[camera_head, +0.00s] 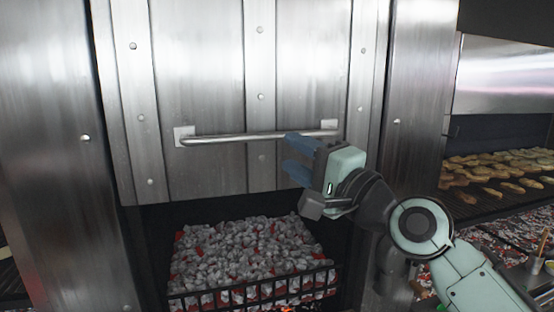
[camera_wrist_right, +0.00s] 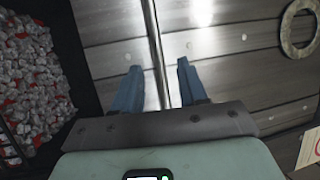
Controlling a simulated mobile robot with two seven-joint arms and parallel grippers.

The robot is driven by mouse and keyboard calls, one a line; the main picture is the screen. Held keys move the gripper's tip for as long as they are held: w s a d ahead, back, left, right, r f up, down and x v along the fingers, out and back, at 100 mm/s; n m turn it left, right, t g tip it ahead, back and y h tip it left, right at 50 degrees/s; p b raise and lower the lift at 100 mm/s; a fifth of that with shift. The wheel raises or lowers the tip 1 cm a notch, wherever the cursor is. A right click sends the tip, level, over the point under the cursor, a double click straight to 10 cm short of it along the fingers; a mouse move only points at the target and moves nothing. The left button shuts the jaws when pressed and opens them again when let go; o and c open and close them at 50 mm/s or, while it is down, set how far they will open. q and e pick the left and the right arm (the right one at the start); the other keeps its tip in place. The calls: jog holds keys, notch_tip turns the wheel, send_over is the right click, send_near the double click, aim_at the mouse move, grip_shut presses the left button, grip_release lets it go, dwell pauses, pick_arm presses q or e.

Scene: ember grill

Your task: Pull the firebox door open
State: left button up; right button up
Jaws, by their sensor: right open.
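The firebox door (camera_head: 200,85) is a riveted steel panel in the middle of the head view, with a horizontal bar handle (camera_head: 232,138) near its lower edge. Below the door's lower edge the firebox is open and shows coals. My right gripper (camera_head: 290,153) is open at the right part of the handle, one finger above the bar and one below it. In the right wrist view the handle (camera_wrist_right: 155,45) runs between the two open fingers (camera_wrist_right: 158,68), with a gap visible on both sides. My left gripper is not in view.
Grey and red coals (camera_head: 245,250) lie behind a dark metal grate (camera_head: 255,290) below the door. A grill with several browned food pieces (camera_head: 495,170) is at the right. A pale ring (camera_wrist_right: 298,28) shows in the right wrist view. Steel walls flank the door.

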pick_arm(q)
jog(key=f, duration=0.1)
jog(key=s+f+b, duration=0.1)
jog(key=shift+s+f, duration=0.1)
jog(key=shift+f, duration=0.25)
pick_arm(e)
jog(key=v, duration=0.3)
jog(key=shift+s+d, duration=0.2)
jog(key=shift+d, duration=0.15)
jog(key=shift+w+f, duration=0.1)
